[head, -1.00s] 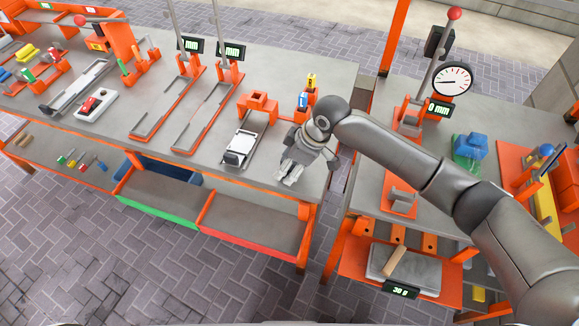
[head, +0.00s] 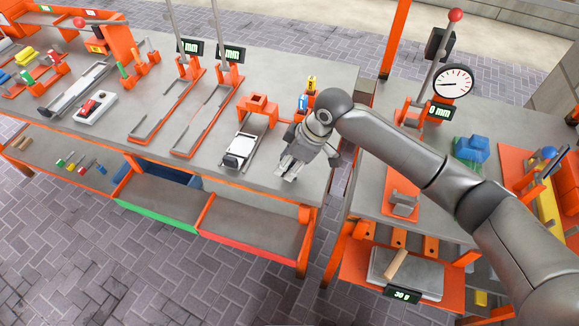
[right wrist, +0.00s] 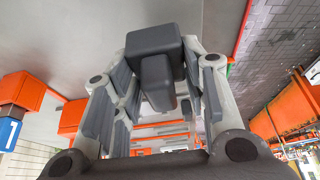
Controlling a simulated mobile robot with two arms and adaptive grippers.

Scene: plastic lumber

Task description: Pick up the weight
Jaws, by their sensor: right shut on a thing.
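My right gripper (head: 287,171) is over the front right part of the long grey workbench, with its fingers pointing down and toward the front edge. In the right wrist view, the gripper (right wrist: 158,85) is shut on a dark grey stepped block (right wrist: 155,45), which looks like the weight. The block sits between the two finger pads, its wider part beyond the narrower one. In the head view the block is hidden or too small to make out. My left gripper is not in view.
A slide fixture with a white block (head: 240,150) lies just left of the gripper. A second bench with a dial gauge (head: 452,81) is at right, across a gap. A scale (head: 405,270) sits below it.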

